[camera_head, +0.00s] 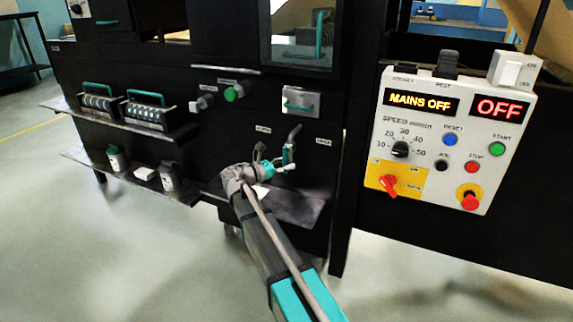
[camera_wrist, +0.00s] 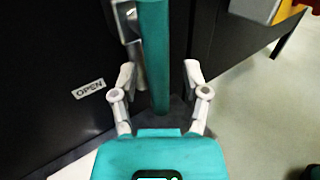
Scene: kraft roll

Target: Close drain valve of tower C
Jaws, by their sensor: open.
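A teal lever handle (camera_head: 289,153), likely the drain valve's, sits on the dark machine front in the head view, with a grey metal part at its upper end. In the wrist view the teal handle (camera_wrist: 154,55) runs upright between my fingers, with a metal fitting behind it. My gripper (camera_wrist: 160,78) is open, one white finger on each side of the handle, with gaps visible. In the head view my gripper (camera_head: 271,160) is just left of the handle. An OPEN label (camera_wrist: 88,88) is left of the handle. No tower letter is readable.
A control panel (camera_head: 446,137) at right reads MAINS OFF and OFF. A dark shelf (camera_head: 290,207) lies below the handle. Bottles (camera_head: 167,177) stand on a lower left shelf. A small latch plate (camera_head: 300,102) and green knob (camera_head: 234,93) are above. Floor is free in front.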

